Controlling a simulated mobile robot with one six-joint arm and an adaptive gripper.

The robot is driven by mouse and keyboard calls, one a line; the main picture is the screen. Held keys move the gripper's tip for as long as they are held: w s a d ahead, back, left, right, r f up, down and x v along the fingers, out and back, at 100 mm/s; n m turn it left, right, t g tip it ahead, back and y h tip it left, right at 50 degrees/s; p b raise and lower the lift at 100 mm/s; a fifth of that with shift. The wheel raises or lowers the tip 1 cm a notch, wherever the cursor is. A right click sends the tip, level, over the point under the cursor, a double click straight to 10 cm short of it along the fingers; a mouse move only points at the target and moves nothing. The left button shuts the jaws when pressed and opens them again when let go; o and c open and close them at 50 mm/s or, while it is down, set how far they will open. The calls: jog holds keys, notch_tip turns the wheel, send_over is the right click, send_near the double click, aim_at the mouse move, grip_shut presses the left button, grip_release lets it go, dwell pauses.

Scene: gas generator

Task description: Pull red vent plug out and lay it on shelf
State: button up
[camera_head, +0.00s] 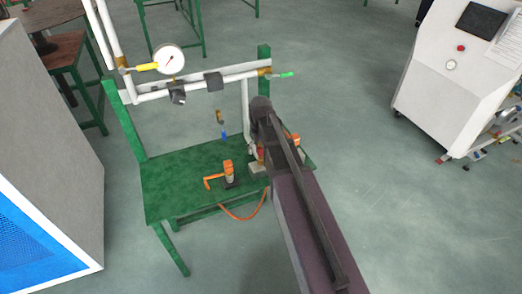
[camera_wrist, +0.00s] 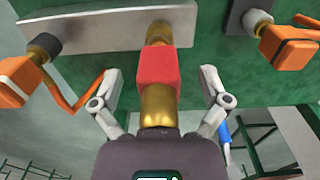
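The red vent plug (camera_wrist: 157,67) is a red block between brass-coloured sections in the wrist view. One brass end meets a grey metal plate (camera_wrist: 90,38). My gripper (camera_wrist: 159,75) is open, with one finger on each side of the plug and a visible gap on both sides. In the head view my arm covers most of the gripper and plug; only a small bit of red (camera_head: 261,150) shows beside it. The shelf seems to be the green board (camera_head: 165,180) of the frame, with bare room at its left.
Orange-handled valves stand on the green board, one at its middle (camera_head: 228,173). An orange hose (camera_head: 238,216) hangs below. White pipes with a gauge (camera_head: 168,59) run above the back. A blue-handled valve (camera_head: 224,135) hangs there. A white cabinet (camera_head: 460,75) stands apart at right.

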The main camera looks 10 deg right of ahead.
grip_shut()
jog(key=shift+r+p, duration=2.6)
jog(key=shift+p, duration=0.05)
dwell(0.5)
jog(key=shift+r+p, duration=1.35)
jog(key=shift+r, duration=0.05)
